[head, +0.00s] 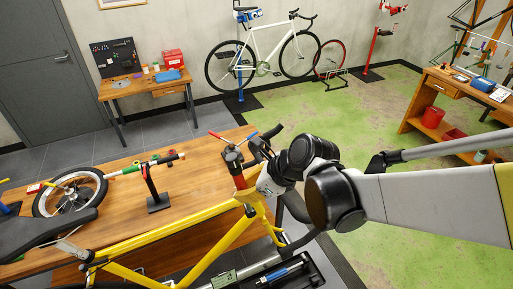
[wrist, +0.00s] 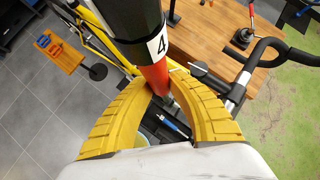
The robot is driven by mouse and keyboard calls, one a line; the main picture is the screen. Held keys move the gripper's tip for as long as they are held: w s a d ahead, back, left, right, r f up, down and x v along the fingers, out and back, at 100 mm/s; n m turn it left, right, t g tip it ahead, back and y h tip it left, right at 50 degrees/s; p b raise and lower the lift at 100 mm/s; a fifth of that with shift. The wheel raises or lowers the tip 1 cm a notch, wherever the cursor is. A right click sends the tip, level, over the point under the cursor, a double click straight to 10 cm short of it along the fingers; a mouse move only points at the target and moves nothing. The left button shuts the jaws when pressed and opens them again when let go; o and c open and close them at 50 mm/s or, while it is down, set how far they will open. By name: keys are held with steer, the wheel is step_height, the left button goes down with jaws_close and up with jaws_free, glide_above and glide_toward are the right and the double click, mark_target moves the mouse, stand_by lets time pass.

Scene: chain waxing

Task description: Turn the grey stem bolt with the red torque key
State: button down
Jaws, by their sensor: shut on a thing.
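In the wrist view the key (wrist: 156,75) shows a black barrel with a white "4" label above a red lower part. My gripper (wrist: 160,86) has its yellow fingers closed around the red part; its white body also shows in the head view. The grey stem bolt cannot be made out; the fingers and key cover that area. Whether the key's tip touches it I cannot tell.
The black handlebar (wrist: 250,66) is close to the right of my gripper. A wooden bench (head: 200,187) behind the bike carries a wheel (head: 72,192) and a black stand (head: 157,201). An open tool case (head: 310,277) lies below.

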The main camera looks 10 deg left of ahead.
steer(key=shift+w+a, duration=0.55)
steer(key=shift+w, duration=0.35)
steer(key=shift+w+a, duration=0.5)
steer(key=shift+w, duration=0.35)
steer(key=shift+w+a+b, duration=0.1)
steer(key=shift+w+b, duration=0.05)
steer(key=shift+b, duration=0.15)
steer(key=shift+s+a+f+n+t+h, duration=0.25)
steer(key=shift+s+a+t+h, duration=0.1)
steer(key=shift+a+h, duration=0.2)
steer(key=shift+s+a+f+n+t+h, duration=0.15)
steer(key=shift+s+a+f+t+h, duration=0.15)
steer(key=shift+a+h, duration=0.2)
steer(key=shift+r, duration=0.15)
steer(key=shift+s+a, duration=0.1)
steer(key=shift+s+a+f+n+t+h+b, duration=0.15)
steer(key=shift+s+a+f+t+h+b, duration=0.2)
steer(key=shift+a+h, duration=0.25)
steer(key=shift+s+a+f+n+t+h+b, duration=0.2)
steer(key=shift+s+a+f+h+b, duration=0.1)
steer(key=shift+a+h, duration=0.2)
